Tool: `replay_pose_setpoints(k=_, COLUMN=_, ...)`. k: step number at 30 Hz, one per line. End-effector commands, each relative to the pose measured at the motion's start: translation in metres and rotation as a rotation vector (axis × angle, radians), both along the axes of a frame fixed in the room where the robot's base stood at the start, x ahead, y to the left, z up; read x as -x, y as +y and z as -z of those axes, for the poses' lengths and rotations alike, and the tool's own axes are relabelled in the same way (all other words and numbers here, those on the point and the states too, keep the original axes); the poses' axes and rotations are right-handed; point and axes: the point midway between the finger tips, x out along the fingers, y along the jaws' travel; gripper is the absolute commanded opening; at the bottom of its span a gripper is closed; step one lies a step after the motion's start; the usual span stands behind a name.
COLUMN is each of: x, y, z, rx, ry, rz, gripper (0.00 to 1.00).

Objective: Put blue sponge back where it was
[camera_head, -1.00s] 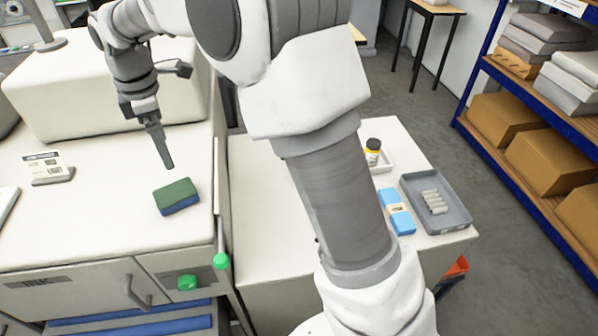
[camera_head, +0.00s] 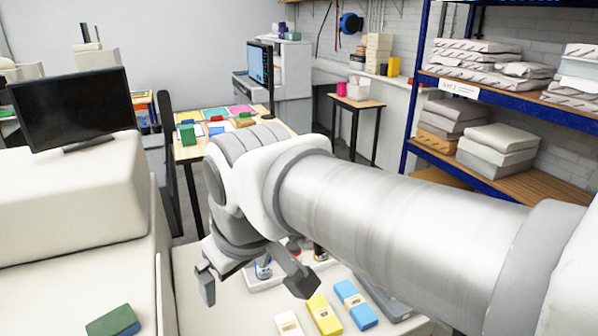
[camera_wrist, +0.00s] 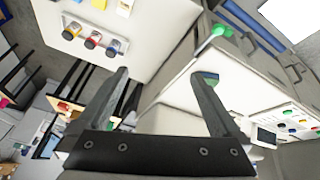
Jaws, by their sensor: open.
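A blue sponge with a green top (camera_head: 113,322) lies flat on the cream machine top (camera_head: 60,290) at the lower left of the head view. In the wrist view a small blue and green patch, apparently this sponge (camera_wrist: 212,78), shows beside the right finger, partly hidden. My gripper (camera_head: 253,283) is open and empty, well right of the sponge, over the pale table. In the wrist view its two fingers (camera_wrist: 160,75) stand wide apart with nothing between them. A blue block with a pale band (camera_head: 355,305) lies on the table beside a yellow one (camera_head: 323,315).
A white block (camera_head: 289,324) lies beside the yellow one. Several small jars (camera_wrist: 92,40) stand in a row near my gripper. A grey tray (camera_head: 385,303) is partly hidden by my arm. A monitor (camera_head: 75,108) stands on the machine; a blue-framed shelf (camera_head: 412,120) is at right.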

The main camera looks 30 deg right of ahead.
Motion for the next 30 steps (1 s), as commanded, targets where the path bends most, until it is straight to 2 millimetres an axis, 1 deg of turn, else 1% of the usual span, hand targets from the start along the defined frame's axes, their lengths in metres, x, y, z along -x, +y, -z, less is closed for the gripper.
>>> replay_pose_setpoints(k=1, x=0.011, y=-0.005, z=0.004, rx=-0.023, ry=-0.019, rz=0.054, gripper=1.00)
replay_pose_setpoints(k=3, x=0.022, y=-0.010, z=0.009, rx=-0.055, ry=-0.037, rz=0.120, gripper=1.00)
replay_pose_setpoints(k=6, x=0.032, y=-0.014, z=0.014, rx=-0.088, ry=-0.057, rz=0.186, gripper=1.00)
replay_pose_setpoints(k=9, x=0.037, y=-0.016, z=0.017, rx=-0.106, ry=-0.065, rz=0.220, gripper=1.00)
replay_pose_setpoints(k=19, x=0.039, y=-0.017, z=0.020, rx=-0.111, ry=-0.066, rz=0.230, gripper=1.00)
replay_pose_setpoints(k=26, x=0.039, y=-0.017, z=0.043, rx=-0.111, ry=-0.066, rz=0.228, gripper=1.00)
replay_pose_setpoints(k=30, x=0.039, y=-0.017, z=0.041, rx=-0.111, ry=-0.066, rz=0.228, gripper=1.00)
